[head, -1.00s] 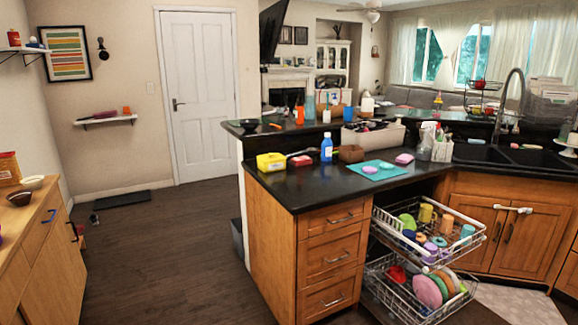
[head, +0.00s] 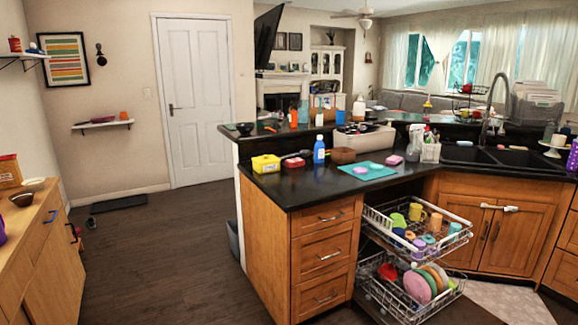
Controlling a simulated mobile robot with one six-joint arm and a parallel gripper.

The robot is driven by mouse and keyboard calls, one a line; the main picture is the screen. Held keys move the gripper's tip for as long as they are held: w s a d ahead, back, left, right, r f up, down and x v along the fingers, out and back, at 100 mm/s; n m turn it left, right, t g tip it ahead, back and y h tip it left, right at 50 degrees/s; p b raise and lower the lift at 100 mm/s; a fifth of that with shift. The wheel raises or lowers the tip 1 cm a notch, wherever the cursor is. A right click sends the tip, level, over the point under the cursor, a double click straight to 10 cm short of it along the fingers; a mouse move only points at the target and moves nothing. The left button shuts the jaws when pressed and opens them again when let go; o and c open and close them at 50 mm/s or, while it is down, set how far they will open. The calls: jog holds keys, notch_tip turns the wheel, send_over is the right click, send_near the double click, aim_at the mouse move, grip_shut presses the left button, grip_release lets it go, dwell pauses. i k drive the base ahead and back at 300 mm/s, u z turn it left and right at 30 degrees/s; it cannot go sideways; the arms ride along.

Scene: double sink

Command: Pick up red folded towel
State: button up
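I cannot make out a red folded towel for certain. My gripper is not in the view.
A pulled-out two-level dish rack (head: 415,245) with cups and plates juts out below the counter. A blue bottle (head: 319,150) and a teal mat (head: 367,171) are on the counter. A wooden cabinet (head: 45,240) stands at left. The floor (head: 170,250) between is clear.

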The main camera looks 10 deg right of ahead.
aim_at(297, 161)
jog(key=z, duration=0.1)
jog(key=i, duration=0.95)
jog(key=u, duration=0.05)
